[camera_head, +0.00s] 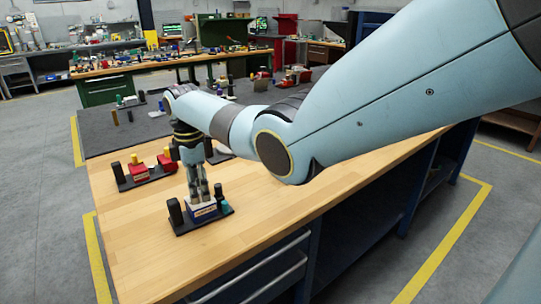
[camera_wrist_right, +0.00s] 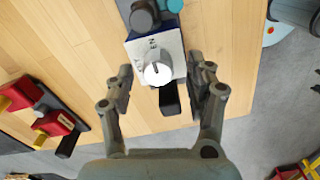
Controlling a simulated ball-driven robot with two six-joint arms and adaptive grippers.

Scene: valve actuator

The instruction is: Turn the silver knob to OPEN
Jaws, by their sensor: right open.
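The silver knob (camera_wrist_right: 158,73) sits on the white face of a small blue-sided valve box (camera_wrist_right: 141,46). Part of a printed label, ending in "EN", shows beside the knob; the rest is hard to read. In the head view the box (camera_head: 203,211) stands on a dark base near the front of the wooden bench, and the knob is hidden by the gripper. My right gripper (camera_head: 198,190) points down over the box. In the wrist view its open fingers stand either side of the knob, with gaps on both sides. My left gripper is not in view.
A black post (camera_head: 175,211) and a teal part (camera_head: 225,207) stand beside the box on the same base. A red device (camera_head: 139,172) on another dark base is behind it to the left. The bench (camera_head: 150,262) is bare in front.

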